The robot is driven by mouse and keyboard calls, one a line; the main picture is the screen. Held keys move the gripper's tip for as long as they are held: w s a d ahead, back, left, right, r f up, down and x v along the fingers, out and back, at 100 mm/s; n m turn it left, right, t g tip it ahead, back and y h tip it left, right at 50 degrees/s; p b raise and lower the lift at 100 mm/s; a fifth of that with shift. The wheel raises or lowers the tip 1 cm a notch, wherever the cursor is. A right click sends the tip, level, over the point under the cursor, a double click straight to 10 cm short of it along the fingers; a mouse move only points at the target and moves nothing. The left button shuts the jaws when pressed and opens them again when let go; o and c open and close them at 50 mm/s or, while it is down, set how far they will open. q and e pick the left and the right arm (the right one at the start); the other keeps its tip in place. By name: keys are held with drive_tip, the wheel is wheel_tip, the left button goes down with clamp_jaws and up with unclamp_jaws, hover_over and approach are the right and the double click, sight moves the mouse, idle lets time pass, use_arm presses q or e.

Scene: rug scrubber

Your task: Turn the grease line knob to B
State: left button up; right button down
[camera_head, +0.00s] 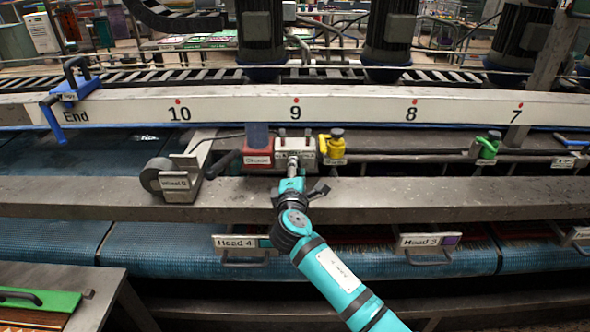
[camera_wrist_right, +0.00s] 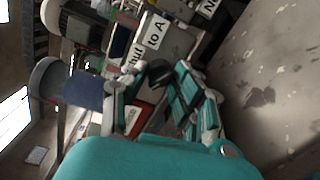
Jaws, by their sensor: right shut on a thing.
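My right arm reaches up from the bottom in the head view. Its gripper (camera_head: 292,178) is at the front of a pale metal valve block (camera_head: 305,146) behind the grey rail. In the right wrist view the gripper (camera_wrist_right: 163,92) is shut on a small dark part between its fingers, which I take to be the grease line knob (camera_wrist_right: 160,74). The fingers hide most of it, so I cannot read its setting. A white label (camera_wrist_right: 150,42) just above it reads in part "hut to A". My left gripper is not in view.
A red block labelled "Closed" (camera_head: 258,157) is left of the valve block, and a yellow valve (camera_head: 332,146) is close on its right. A green valve (camera_head: 488,148) is farther right. The long grey rail (camera_head: 420,198) runs under my forearm.

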drive_tip(key=shift+f, duration=0.1)
drive_tip(key=c, duration=1)
unclamp_jaws()
drive_tip(key=shift+c, duration=0.2)
drive_tip(key=s, duration=1.2)
drive_tip(key=shift+a+r, duration=0.25)
drive_tip(key=shift+r, duration=0.15)
